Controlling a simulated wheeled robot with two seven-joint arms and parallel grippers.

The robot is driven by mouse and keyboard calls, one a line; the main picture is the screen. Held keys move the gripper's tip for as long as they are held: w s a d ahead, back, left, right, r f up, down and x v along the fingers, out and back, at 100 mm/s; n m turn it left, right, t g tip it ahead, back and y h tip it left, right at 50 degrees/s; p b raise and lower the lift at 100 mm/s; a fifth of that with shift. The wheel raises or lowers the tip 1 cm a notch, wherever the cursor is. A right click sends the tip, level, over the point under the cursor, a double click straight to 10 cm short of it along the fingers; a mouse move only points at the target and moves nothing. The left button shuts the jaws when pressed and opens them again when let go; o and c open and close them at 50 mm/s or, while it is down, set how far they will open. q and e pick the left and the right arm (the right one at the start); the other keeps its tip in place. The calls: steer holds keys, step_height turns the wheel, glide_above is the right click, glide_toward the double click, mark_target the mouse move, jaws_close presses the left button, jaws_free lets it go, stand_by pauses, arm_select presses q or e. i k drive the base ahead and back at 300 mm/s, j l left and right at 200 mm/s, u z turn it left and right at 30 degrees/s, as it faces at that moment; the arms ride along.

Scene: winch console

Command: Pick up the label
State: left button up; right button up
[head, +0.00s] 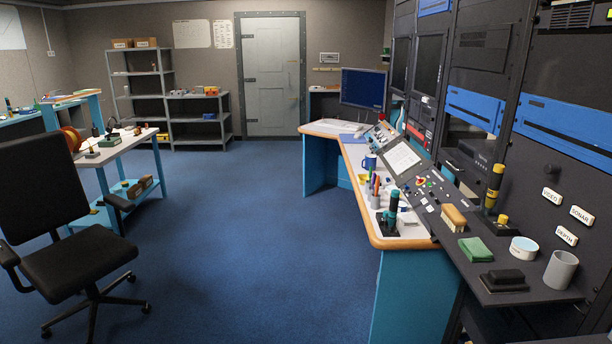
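Three small white labels with dark lettering are on the dark rack front at the right. The upper left one (551,196) seems to read VIDEO. The one to its right (581,215) reads SONAR. The lowest one (566,236) reads DEPTH. All three look flat against the panel; I cannot tell how they are fixed. Nothing hides them. Neither of my grippers is in view.
Below the labels, a dark shelf (535,293) holds a grey cup (560,270), a white round tub (523,249), a green cloth (475,249) and a black block (504,280). A console desk (410,243) runs leftward. An office chair (70,260) stands left; blue floor between is clear.

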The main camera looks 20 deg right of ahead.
mark_target(583, 215)
steer(key=i+z, duration=0.45)
steer(key=i, duration=1.85)
steer(key=i+z, duration=0.2)
steer(key=z, duration=0.2)
steer(key=i+j+z, duration=0.1)
steer(key=z, duration=0.3)
steer(key=i+j+z, duration=0.2)
steer(key=z, duration=0.2)
steer(key=i+j+z, duration=0.2)
steer(key=z, duration=0.2)
